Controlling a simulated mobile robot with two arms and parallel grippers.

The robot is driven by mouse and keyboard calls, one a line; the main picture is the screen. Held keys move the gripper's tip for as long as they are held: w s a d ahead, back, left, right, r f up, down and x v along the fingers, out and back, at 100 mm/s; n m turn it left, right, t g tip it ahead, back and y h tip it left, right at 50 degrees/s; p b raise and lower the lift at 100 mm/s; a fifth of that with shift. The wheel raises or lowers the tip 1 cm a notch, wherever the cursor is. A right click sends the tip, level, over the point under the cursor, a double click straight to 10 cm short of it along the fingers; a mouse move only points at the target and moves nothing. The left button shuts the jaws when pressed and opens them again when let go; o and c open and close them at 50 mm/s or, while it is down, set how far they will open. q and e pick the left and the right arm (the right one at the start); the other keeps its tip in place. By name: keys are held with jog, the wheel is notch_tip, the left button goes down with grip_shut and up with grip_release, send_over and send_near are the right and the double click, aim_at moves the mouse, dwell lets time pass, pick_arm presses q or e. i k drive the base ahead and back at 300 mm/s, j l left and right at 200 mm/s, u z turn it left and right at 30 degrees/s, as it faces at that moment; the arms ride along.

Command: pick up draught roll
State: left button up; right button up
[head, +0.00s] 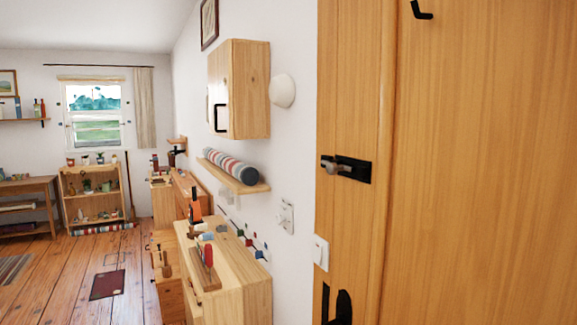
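A striped roll (231,166) in grey, red and white lies lengthwise on a small wooden wall shelf (252,187), below a wall cabinet. A second, similar striped roll (103,229) in red, white and blue lies on the floor at the foot of a low bookcase, at the far end of the room. Either could be the draught roll; I cannot tell which from this view. Neither of my grippers is in view.
A wooden door (470,180) with black fittings fills the right side, close by. Wooden cabinets (243,270) with small items on top run along the right wall. A dark red mat (107,284) lies on the plank floor, which is mostly clear at left.

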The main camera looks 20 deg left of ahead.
aim_at(247, 174)
jog(key=i+j+u, duration=0.25)
jog(key=j+u, duration=0.2)
jog(key=i+j+u, duration=0.3)
jog(key=j+u, duration=0.2)
jog(key=j, duration=0.15)
jog(key=i+j+u, duration=0.6)
jog(key=i+u, duration=0.3)
jog(key=i+j+u, duration=0.1)
jog(key=i+u, duration=0.25)
jog(key=u, duration=0.15)
jog(key=i+z, duration=0.2)
jog(key=i, duration=0.25)
jog(key=i+j+z, duration=0.2)
jog(key=i, duration=0.25)
jog(key=i+z, duration=0.2)
jog(key=i, duration=0.3)
jog(key=i+j+z, duration=0.2)
jog(key=i, duration=0.2)
